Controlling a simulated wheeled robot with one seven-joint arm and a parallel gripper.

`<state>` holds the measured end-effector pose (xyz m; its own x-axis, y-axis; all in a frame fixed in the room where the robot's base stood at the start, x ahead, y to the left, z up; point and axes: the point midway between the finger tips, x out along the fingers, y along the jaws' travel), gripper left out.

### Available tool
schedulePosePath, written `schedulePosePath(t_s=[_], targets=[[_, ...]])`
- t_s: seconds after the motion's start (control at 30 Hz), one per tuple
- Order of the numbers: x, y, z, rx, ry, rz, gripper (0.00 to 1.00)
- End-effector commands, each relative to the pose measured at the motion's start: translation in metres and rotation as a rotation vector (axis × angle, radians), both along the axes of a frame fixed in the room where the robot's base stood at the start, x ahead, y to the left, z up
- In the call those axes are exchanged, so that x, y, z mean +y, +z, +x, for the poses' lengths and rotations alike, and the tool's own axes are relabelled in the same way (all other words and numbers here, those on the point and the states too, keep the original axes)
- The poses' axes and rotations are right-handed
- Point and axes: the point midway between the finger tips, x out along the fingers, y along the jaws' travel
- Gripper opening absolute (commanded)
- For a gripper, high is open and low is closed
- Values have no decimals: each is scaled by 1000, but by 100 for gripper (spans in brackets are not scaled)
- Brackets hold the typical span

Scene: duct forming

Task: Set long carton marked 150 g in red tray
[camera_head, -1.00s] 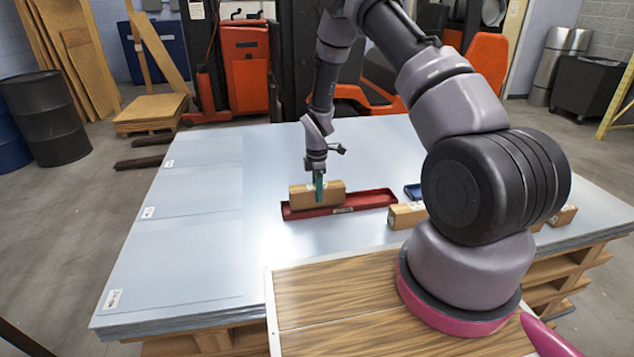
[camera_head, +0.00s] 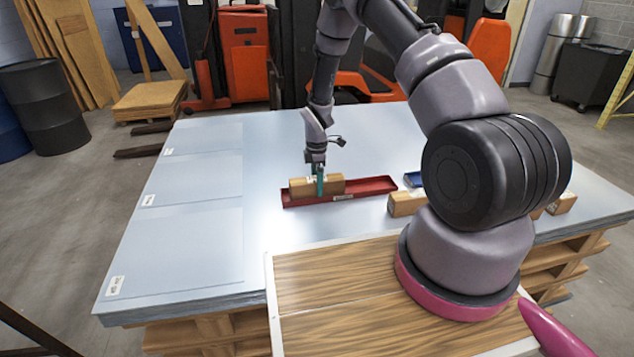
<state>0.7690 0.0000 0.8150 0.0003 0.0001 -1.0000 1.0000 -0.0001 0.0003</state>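A long brown carton (camera_head: 301,188) with a small white label on top sits in the left part of the red tray (camera_head: 375,187), low between its rims. I cannot read the label's print at this size. My gripper (camera_head: 320,186) points straight down over the carton, its teal finger against the carton's near side; the other finger is hidden. It appears shut on the carton. Whether the carton's underside touches the tray floor is hidden by the near rim. The right part of the tray is empty.
Another brown carton (camera_head: 404,205) stands right of the tray, near a blue object (camera_head: 413,179) partly behind my arm. More brown cartons (camera_head: 562,204) show at the far right. The left of the metal-sheet table (camera_head: 200,215) is clear.

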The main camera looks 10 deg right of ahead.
Motion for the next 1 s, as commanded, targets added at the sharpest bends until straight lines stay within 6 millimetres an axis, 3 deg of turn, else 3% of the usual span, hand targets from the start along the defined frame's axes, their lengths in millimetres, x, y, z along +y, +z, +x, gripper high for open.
schedulePosePath(t_s=[0.2, 0.33, 0.7, 1.0], targets=[[0, 1, 0, 0, 0, 0, 97], [0, 12, 1, -2, 0, 1, 97], [0, 82, 0, -3, 0, 1, 97], [-2, 120, 1, -12, -29, 1, 97]])
